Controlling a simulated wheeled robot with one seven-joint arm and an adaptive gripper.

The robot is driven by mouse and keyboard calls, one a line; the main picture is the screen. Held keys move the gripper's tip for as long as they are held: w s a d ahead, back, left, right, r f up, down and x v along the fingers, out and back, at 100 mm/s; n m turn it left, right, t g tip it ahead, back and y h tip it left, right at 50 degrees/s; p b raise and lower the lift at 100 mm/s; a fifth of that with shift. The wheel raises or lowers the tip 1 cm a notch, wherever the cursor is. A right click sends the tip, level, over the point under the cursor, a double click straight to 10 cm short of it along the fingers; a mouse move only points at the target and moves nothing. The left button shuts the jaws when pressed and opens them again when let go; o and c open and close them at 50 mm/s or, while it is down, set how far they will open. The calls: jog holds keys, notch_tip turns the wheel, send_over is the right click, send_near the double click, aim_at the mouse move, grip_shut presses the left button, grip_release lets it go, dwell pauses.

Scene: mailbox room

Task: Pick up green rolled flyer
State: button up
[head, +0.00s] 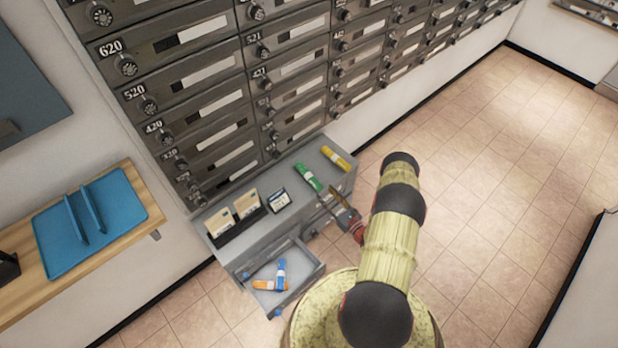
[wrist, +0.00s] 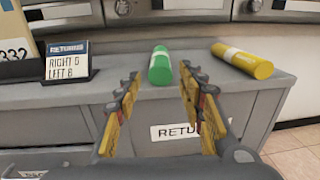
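The green rolled flyer (head: 308,177) lies on top of the grey cabinet (head: 219,257) below the mailboxes, with a pale band around it. In the wrist view the green flyer (wrist: 160,66) shows end-on, beyond and between my fingertips. My gripper (wrist: 158,82) is open and empty, with one finger on each side of the view. In the head view my gripper (head: 338,190) is near the cabinet's front edge, just right of and in front of the green flyer. No contact between them shows.
A yellow rolled flyer (wrist: 242,60) lies right of the green one. A small sign (wrist: 68,60) and envelopes (head: 247,203) stand to the left. Below, an open drawer (head: 303,287) sticks out, holding orange and blue rolls (head: 281,273). A blue tray (head: 118,202) sits on a wooden shelf.

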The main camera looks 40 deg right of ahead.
aim_at(321, 188)
jog(key=shift+w+b, duration=0.95)
jog(key=shift+w, duration=1.65)
jog(key=c, duration=0.3)
jog(key=c, duration=0.6)
jog(key=shift+c, duration=0.2)
jog(key=shift+r, duration=0.15)
jog(key=shift+r+p, duration=1.2)
jog(key=shift+r, duration=0.65)
jog(key=s, duration=0.8)
